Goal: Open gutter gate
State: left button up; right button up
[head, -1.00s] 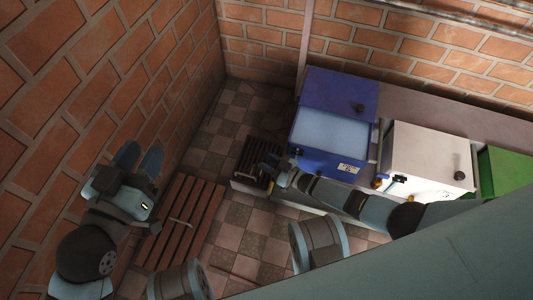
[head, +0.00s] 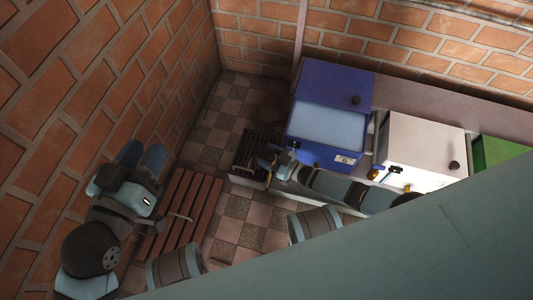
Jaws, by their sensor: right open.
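A dark slatted grate (head: 249,150) lies at floor level beside the blue box, at the end of a low ledge; it looks like the gutter gate. My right gripper (head: 273,160) is open over the right side of this grate. Whether its fingers touch the slats I cannot tell, and it hides part of them. My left gripper (head: 141,155) is by the left brick wall, open and empty, away from the grate.
The checkered floor (head: 225,110) is clear behind the grate. Brick walls close off the left and back.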

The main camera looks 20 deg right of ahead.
pick_arm(q)
jog(key=r+t+p, duration=0.1)
jog(key=r+p, duration=0.2)
jog(key=shift+s+r+n, duration=0.2)
jog(key=shift+n, duration=0.2)
pick_arm(e)
jog(key=v, duration=1.3)
